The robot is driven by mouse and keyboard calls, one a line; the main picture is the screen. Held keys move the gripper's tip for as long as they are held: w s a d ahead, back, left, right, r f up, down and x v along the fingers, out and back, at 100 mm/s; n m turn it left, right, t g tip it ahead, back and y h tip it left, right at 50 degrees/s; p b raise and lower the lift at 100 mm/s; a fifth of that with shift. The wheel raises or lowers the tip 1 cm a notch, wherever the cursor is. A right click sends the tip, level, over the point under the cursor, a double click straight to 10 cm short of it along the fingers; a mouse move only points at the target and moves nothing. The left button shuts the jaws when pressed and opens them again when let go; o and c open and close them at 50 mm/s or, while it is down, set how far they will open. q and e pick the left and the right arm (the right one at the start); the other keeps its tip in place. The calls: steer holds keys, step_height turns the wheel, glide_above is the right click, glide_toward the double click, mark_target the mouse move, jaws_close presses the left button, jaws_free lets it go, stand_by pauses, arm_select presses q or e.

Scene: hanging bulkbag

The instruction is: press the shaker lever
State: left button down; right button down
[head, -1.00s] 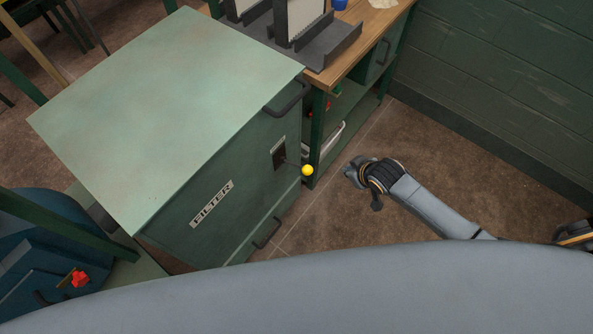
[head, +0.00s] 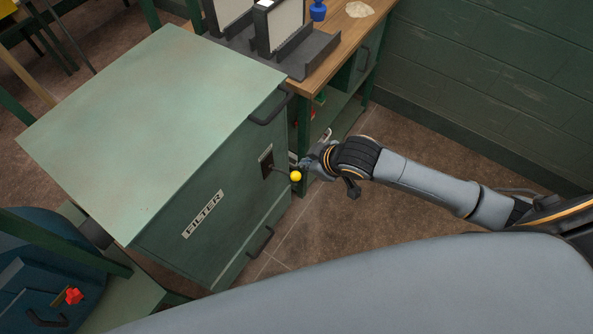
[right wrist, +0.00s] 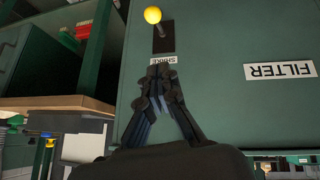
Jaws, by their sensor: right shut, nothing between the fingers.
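The shaker lever is a thin rod with a yellow ball knob (head: 296,176), sticking out of a dark slotted plate (head: 266,161) on the front of the green filter cabinet (head: 215,215). In the right wrist view, the yellow knob (right wrist: 152,15) is at the top, above a small label and beyond my fingertips. My right gripper (head: 305,165) is shut and empty, close to the knob in the head view. In the right wrist view the closed fingers (right wrist: 160,72) point toward the lever plate, with a gap to the knob. My left gripper is not in view.
A wooden workbench (head: 345,45) with a dark rack (head: 300,55) and a blue object (head: 318,10) stands behind the cabinet. Cabinet handles (head: 272,108) protrude above and below the lever. A blue machine with a red knob (head: 73,296) is at left. Floor on the right is open.

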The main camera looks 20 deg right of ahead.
glide_above(297, 178)
steer(key=a, duration=0.1)
step_height(297, 178, down, 7)
steer(key=f, duration=0.3)
steer(key=shift+d+f, duration=0.2)
steer(key=shift+d, duration=0.1)
steer(key=shift+d+f, duration=0.15)
steer(key=shift+f, duration=0.4)
